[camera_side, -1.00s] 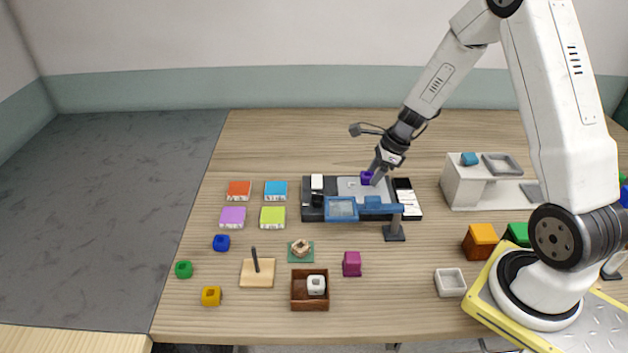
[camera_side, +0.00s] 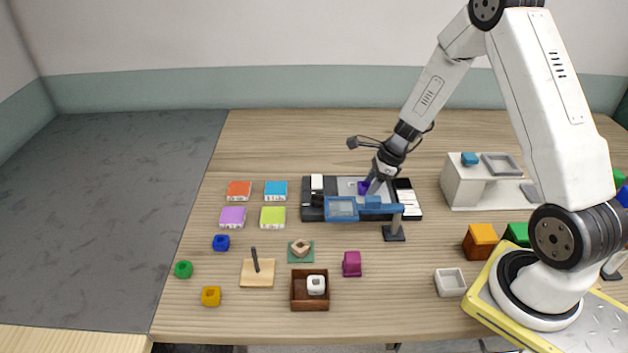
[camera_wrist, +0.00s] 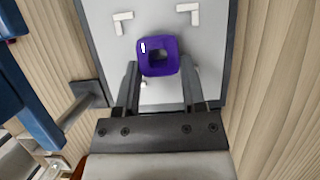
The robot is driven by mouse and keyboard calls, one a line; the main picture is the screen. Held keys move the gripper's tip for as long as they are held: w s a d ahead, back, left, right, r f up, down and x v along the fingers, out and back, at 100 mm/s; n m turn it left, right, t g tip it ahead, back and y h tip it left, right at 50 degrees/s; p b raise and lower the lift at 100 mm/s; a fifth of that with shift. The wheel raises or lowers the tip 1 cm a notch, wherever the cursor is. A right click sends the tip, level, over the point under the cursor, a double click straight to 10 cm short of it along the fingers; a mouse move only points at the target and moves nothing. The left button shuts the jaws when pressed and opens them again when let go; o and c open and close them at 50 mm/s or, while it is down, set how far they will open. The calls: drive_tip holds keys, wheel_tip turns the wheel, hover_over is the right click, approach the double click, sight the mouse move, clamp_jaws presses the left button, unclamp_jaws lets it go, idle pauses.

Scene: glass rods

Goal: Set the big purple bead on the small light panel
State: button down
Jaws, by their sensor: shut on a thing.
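The big purple bead (camera_side: 363,187) is a rounded block with a hole in its top. It also shows in the wrist view (camera_wrist: 150,68), between my fingertips. My gripper (camera_side: 371,186) is shut on it; it also shows in the wrist view (camera_wrist: 160,76). A pale grey panel (camera_wrist: 112,50) with white corner marks lies beneath the bead, probably the small light panel. In the side view this panel (camera_side: 346,182) sits in a dark tray. I cannot tell whether the bead touches it.
A blue framed piece on a stand (camera_side: 394,234) reaches across the tray's front edge, close to my gripper. A pale block (camera_side: 462,188) with a blue bead stands to the right. Coloured boxes and loose beads lie at the left. The table behind the tray is clear.

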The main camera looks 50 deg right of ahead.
drive_tip(key=shift+f, duration=0.15)
drive_tip(key=shift+c, duration=0.9)
unclamp_jaws()
drive_tip(key=shift+s+d+r, duration=0.1)
drive_tip(key=shift+d+r, duration=0.1)
drive_tip(key=shift+r, duration=0.45)
drive_tip(key=v, duration=1.1)
drive_tip(key=shift+a, duration=0.15)
